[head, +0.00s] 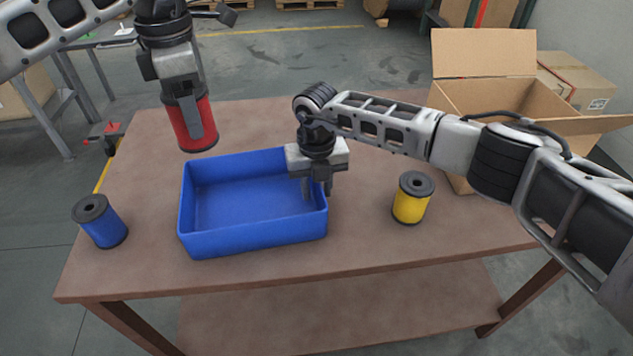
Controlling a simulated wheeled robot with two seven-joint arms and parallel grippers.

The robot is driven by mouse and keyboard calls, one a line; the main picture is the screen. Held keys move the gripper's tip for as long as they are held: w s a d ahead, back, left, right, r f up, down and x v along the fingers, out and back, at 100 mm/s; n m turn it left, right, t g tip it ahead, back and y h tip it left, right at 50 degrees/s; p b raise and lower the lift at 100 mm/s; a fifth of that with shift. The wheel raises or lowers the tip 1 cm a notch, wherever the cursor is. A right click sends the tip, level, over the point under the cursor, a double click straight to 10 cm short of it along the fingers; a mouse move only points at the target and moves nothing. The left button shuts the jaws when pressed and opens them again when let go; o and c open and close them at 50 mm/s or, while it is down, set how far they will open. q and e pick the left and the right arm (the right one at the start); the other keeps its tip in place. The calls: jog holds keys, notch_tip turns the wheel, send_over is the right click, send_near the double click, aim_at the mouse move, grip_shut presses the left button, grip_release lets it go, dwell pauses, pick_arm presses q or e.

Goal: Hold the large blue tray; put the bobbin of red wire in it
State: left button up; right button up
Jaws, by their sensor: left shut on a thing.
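The large blue tray (255,243) sits on the brown table and its visible floor is empty. My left gripper (197,125) is shut on the bobbin of red wire (183,129). It holds the bobbin upright over the tray's far left corner, its lower end near the height of the far rim in the picture. My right gripper (317,188) points down at the tray's right wall, with one finger inside the tray and another near or outside the wall. Whether its fingers press on the wall cannot be made out.
A blue bobbin (100,221) stands left of the tray on the table (350,235). A yellow bobbin (413,198) stands to its right. An open cardboard box (485,97) is at the table's right end. A red-handled tool (105,138) is at the left edge.

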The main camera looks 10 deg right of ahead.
grip_shut()
pick_arm(q)
notch_tip(320, 180, down, 10)
jog(key=shift+r, duration=0.25)
dwell(1.1)
jog(key=shift+f, duration=0.1)
dwell(1.3)
send_over(225, 213)
jog(key=shift+f, duration=4.55)
jog(key=o, duration=1.3)
